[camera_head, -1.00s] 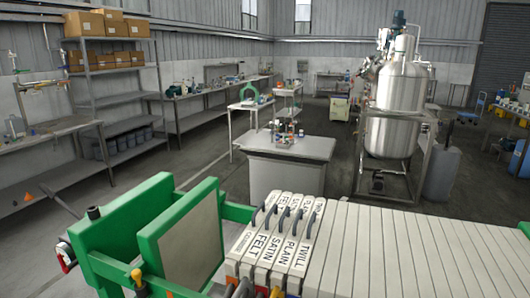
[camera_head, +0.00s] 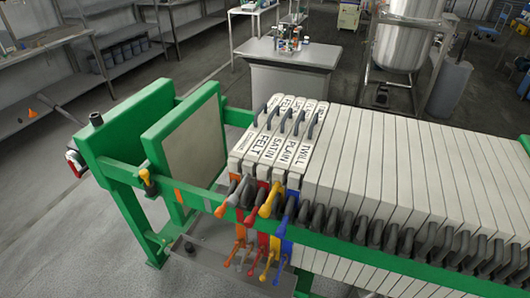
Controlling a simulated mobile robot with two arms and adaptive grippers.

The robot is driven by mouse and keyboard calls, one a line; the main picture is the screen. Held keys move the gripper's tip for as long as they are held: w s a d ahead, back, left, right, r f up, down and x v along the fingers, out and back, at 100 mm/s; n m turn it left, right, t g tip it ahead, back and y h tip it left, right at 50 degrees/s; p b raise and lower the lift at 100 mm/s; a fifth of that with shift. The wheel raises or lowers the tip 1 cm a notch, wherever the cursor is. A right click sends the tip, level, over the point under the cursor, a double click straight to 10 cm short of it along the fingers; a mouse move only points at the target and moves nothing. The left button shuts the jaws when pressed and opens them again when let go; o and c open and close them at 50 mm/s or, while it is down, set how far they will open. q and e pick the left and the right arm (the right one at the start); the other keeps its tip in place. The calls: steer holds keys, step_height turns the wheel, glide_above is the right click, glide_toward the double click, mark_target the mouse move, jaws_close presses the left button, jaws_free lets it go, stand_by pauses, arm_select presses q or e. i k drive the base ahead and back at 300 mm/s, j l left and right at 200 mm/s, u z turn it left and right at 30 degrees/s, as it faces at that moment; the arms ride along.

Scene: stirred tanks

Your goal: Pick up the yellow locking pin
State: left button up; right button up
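A small yellow knobbed piece (camera_head: 146,178), which looks like the yellow locking pin, stands at the left part of the green side rail of a filter press (camera_head: 135,172). It is beside the green movable end plate (camera_head: 188,150), near an orange strip on the rail. Its lower part is hard to make out. Neither of my grippers is in view.
White plates labelled FELT, SATIN, PLAIN and TWILL (camera_head: 300,158) stand in the press, with coloured taps (camera_head: 268,200) below. More white plates (camera_head: 400,170) fill the right. A metal tray (camera_head: 205,250) sits low under the frame. Grey floor (camera_head: 60,240) is clear at left.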

mark_target(144, 174)
steer(key=j+z, duration=0.15)
steer(key=z, duration=0.25)
steer(key=i+j+z, duration=0.1)
steer(key=z, duration=0.3)
steer(key=j+z, duration=0.2)
steer(key=z, duration=0.25)
steer(key=j+z, duration=0.15)
steer(key=j, duration=0.3)
steer(key=k+j+z, duration=0.15)
steer(key=j, duration=0.25)
steer(key=j+z, duration=0.15)
steer(key=j, duration=0.3)
steer(key=k+j+z, duration=0.15)
steer(key=j, duration=0.3)
steer(key=k+j+z, duration=0.15)
steer(key=j, duration=0.25)
steer(key=j+z, duration=0.15)
steer(key=j, duration=0.25)
steer(key=k+j, duration=0.15)
steer(key=j, duration=0.2)
steer(key=k+j, duration=0.15)
steer(key=j, duration=0.15)
steer(key=k+j, duration=0.1)
steer(key=j, duration=0.25)
steer(key=k+j, duration=0.15)
steer(key=j, duration=0.15)
